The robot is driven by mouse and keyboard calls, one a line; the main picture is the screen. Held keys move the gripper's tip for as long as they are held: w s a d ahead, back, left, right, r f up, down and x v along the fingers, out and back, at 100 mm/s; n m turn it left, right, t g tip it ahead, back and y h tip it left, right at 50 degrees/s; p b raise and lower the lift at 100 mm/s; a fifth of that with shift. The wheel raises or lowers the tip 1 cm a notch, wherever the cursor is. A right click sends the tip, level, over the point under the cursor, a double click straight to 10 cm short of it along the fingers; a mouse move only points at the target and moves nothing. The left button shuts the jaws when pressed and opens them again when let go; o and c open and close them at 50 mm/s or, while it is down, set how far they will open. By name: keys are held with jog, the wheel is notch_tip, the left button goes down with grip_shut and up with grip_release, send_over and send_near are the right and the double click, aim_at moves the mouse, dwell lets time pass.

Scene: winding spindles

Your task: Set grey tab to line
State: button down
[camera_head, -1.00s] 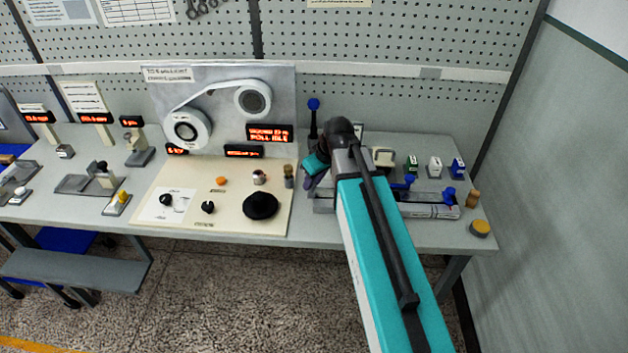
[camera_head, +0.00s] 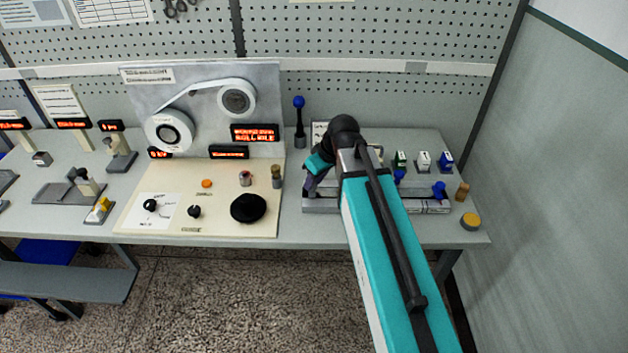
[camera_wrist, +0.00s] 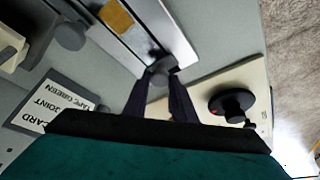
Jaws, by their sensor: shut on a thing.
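My gripper (camera_wrist: 163,84) is shut on a small grey tab (camera_wrist: 163,67) with a rounded head in the wrist view. The tab sits at one end of a pale metal rail (camera_wrist: 140,38). Dark marks lie on the rail beside the tab, but I cannot make out a line or whether the tab meets it. In the head view my gripper (camera_head: 312,178) is over the left end of the rail fixture (camera_head: 428,206). There my wrist and arm hide the tab and much of the rail.
A card (camera_wrist: 55,102) lies beside the rail. Blue knobs (camera_head: 438,188) stand at the rail's right part, with small coloured blocks (camera_head: 424,161) behind. A blue-topped lever (camera_head: 299,122) stands behind my gripper. A cream panel with a black knob (camera_head: 248,208) is to the left.

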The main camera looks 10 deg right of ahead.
jog(key=c, duration=1.5)
grip_release()
jog(key=shift+s+d, duration=0.1)
jog(key=shift+d, duration=0.3)
jog(key=shift+o, duration=0.2)
jog(key=shift+a, duration=0.25)
jog(key=shift+r, duration=0.25)
jog(key=b+v, duration=0.3)
jog(key=v, duration=1)
jog(key=shift+r, duration=0.15)
